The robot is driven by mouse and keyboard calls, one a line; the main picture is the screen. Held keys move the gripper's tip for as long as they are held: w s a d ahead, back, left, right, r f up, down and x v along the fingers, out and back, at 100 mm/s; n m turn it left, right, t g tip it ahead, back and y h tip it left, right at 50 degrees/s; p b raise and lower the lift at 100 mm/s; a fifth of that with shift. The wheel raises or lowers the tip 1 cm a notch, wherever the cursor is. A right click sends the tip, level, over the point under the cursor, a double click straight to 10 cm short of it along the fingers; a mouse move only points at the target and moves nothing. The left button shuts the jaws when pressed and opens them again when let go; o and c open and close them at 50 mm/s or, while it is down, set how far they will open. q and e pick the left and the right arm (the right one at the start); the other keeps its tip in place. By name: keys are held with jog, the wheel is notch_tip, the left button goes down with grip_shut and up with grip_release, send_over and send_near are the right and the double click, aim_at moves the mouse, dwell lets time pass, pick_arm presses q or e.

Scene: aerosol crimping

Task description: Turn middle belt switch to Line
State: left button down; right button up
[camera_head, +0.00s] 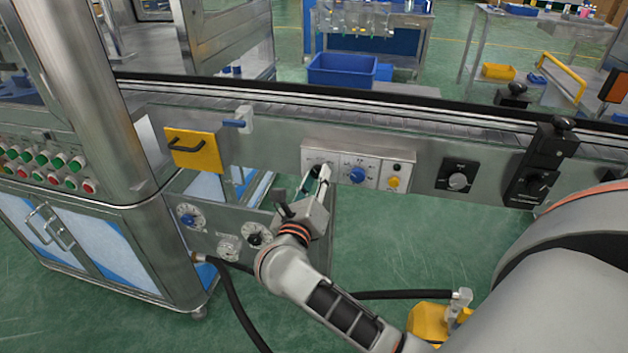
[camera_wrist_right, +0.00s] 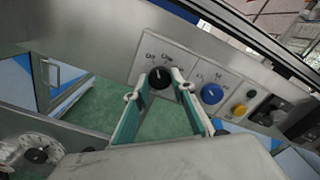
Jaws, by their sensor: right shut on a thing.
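A grey control panel on the conveyor's side carries a black rotary switch (camera_wrist_right: 158,78) at its left end. Small labels above it are too blurred to read. Beside it are a blue knob (camera_head: 357,175) and a yellow button (camera_head: 393,182). My right gripper (camera_head: 316,174) is at the panel's left end and hides most of the black switch in the head view. In the right wrist view, the fingertips (camera_wrist_right: 155,82) of this gripper are on either side of the black switch, shut on it. The pointer mark stands roughly upright in this view. My left gripper is not in view.
The conveyor (camera_head: 445,119) runs across behind the panel. A yellow plate with a handle (camera_head: 196,151) is to the left, and a black switch box (camera_head: 458,175) is to the right. Below are dials (camera_head: 190,216) and a black hose (camera_head: 238,306).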

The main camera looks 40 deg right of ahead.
jog(key=shift+f+m+b, duration=0.2)
jog(key=shift+m+b, duration=1.65)
jog(key=shift+m, duration=1.35)
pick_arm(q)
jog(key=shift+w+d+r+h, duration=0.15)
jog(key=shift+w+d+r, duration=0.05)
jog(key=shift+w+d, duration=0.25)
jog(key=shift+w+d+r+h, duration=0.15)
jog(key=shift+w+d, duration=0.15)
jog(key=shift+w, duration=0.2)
pick_arm(e)
jog(key=shift+r+m, duration=0.15)
jog(key=shift+m, duration=0.25)
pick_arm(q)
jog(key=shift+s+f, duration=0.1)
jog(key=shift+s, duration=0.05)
pick_arm(e)
jog(key=o, duration=1.1)
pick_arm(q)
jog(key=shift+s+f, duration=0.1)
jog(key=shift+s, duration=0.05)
pick_arm(e)
jog(key=v, duration=0.7)
jog(key=shift+s+a, duration=0.2)
